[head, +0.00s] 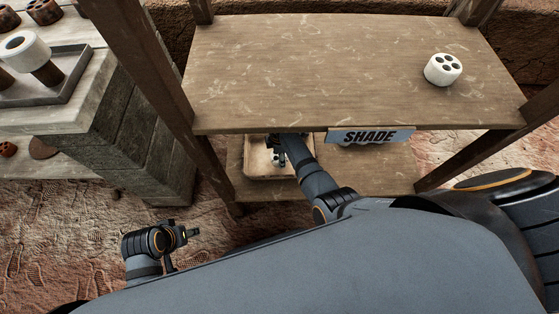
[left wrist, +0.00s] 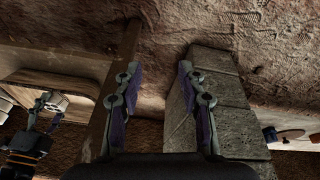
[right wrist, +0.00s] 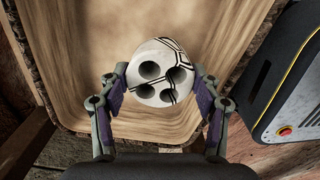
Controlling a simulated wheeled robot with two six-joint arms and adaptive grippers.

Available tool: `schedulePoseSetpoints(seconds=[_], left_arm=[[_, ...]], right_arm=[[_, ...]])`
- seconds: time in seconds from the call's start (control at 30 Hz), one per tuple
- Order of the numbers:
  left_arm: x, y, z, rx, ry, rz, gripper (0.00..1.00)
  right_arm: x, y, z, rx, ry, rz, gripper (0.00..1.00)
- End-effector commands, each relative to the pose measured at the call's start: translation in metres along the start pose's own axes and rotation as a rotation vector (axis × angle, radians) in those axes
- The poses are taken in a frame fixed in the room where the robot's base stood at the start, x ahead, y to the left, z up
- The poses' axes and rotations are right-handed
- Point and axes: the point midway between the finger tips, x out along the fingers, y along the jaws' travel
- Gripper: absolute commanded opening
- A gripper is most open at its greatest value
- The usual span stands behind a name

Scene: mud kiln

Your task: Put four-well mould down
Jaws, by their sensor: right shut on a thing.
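My right gripper (right wrist: 160,82) is shut on a four-well mould (right wrist: 155,58), a white round block with dark wells and black line markings on one side. It holds the mould over a wooden tray (right wrist: 75,115) with a raised rim. In the head view the tray (head: 256,172) is on the lower shelf, and the mould is mostly hidden by my right gripper (head: 278,152). I cannot tell whether the mould touches the tray floor. The left wrist view shows the mould (left wrist: 55,101) too. My left gripper (left wrist: 160,72) is open and empty, away from the shelves.
Another white four-well block (head: 443,69) stands on the upper shelf (head: 320,70). A SHADE sign (head: 370,136) hangs on its front edge, with white objects partly hidden behind it. Wooden posts frame the shelves. A stone bench (head: 130,120) with a tray stands at left.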

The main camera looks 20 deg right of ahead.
Motion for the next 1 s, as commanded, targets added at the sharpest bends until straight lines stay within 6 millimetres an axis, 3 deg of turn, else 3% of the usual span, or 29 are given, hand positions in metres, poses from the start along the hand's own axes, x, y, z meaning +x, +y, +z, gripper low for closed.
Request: schedulePoseSetpoints(seconds=[0.1, 0.23, 0.7, 0.73, 0.87, 1.0], left_arm=[[0.031, 0.005, 0.006, -0.007, 0.08, 0.026, 0.4], [0.048, 0.01, 0.004, -0.02, 0.184, 0.05, 0.4], [0.046, 0.012, -0.003, -0.027, 0.241, 0.058, 0.4], [0.046, 0.012, -0.004, -0.027, 0.244, 0.057, 0.4], [0.046, 0.012, -0.003, -0.027, 0.243, 0.057, 0.4], [0.046, 0.012, -0.003, -0.027, 0.242, 0.057, 0.4]], right_arm=[[0.025, -0.001, 0.0, 0.0, 0.0, -0.001, 0.24], [0.037, 0.0, 0.0, 0.0, 0.001, 0.001, 0.24], [0.038, 0.0, 0.0, 0.0, 0.0, 0.0, 0.24], [0.039, 0.0, 0.0, 0.0, 0.0, -0.001, 0.67], [0.038, 0.0, 0.0, 0.0, 0.0, -0.001, 0.85], [0.039, -0.001, 0.0, 0.0, 0.0, -0.001, 0.87]])
